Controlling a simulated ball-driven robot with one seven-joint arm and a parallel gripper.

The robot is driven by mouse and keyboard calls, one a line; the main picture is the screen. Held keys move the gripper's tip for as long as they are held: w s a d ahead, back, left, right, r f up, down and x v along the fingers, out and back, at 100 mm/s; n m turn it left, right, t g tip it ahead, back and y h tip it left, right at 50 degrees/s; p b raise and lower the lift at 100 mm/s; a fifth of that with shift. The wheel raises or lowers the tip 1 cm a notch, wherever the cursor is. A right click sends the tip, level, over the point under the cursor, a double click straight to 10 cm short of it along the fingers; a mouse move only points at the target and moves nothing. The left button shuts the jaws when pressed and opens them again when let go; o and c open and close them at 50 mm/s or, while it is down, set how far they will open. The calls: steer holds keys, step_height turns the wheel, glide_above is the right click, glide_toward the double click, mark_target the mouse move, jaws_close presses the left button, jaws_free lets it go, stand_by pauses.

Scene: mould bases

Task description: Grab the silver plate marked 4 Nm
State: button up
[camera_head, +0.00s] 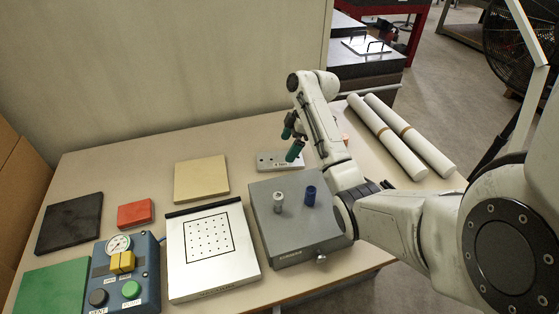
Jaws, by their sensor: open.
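A small silver plate (270,163) with holes and a short dark marking lies on the table behind the grey block; the marking is too small to read for certain. My gripper (289,146) has two green-tipped fingers spread apart, with nothing between them. In the picture the near finger overlaps the plate's right part, and the other finger shows above its back edge. I cannot tell how high the fingers are above the plate or whether they touch it. My gripper hides some of the plate.
A grey block (270,225) with a silver and a blue peg stands in front of the plate. A tan plate (201,179) lies to the left. White rolls (388,135) lie right of my arm. A white dotted plate (190,270) and a blue control box (145,275) are front left.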

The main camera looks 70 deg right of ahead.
mark_target(280, 159)
steer(key=p+x, duration=0.1)
steer(key=x, duration=0.4)
steer(key=shift+w, duration=0.1)
steer(key=c, duration=1.2)
